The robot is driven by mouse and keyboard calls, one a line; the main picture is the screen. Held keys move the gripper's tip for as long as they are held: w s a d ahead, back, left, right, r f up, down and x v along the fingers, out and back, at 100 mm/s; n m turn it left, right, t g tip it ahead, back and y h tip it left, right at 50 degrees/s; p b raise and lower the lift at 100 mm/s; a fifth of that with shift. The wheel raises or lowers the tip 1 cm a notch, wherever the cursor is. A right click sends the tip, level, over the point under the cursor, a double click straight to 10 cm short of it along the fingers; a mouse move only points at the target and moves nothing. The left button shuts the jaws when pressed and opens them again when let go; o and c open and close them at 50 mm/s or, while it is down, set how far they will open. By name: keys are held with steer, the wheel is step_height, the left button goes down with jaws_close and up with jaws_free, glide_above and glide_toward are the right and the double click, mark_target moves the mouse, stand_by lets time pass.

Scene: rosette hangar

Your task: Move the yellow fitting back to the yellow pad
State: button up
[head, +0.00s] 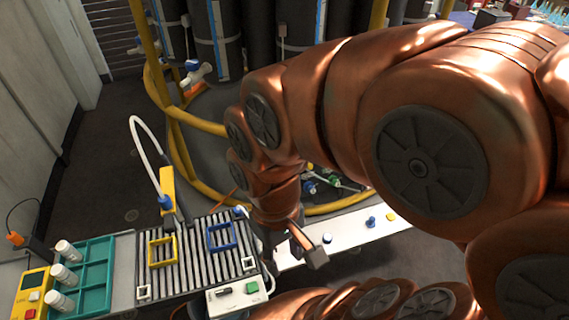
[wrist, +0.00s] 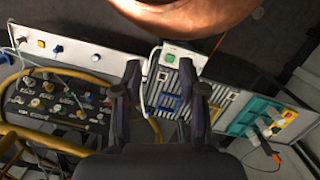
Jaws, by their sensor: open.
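My gripper (wrist: 167,88) is open and empty, above the bench's shelf side. In the head view my arm partly hides the shelf.
The slatted bench (head: 190,275) carries a control box with a green button (head: 252,287). A teal tray (head: 97,262) with white bottles stands at its left. A yellow post (head: 167,180) with a white hose rises behind. Yellow pipes (head: 185,175) and dark cylinders stand beyond.

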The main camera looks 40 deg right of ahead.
steer(key=shift+o, duration=0.2)
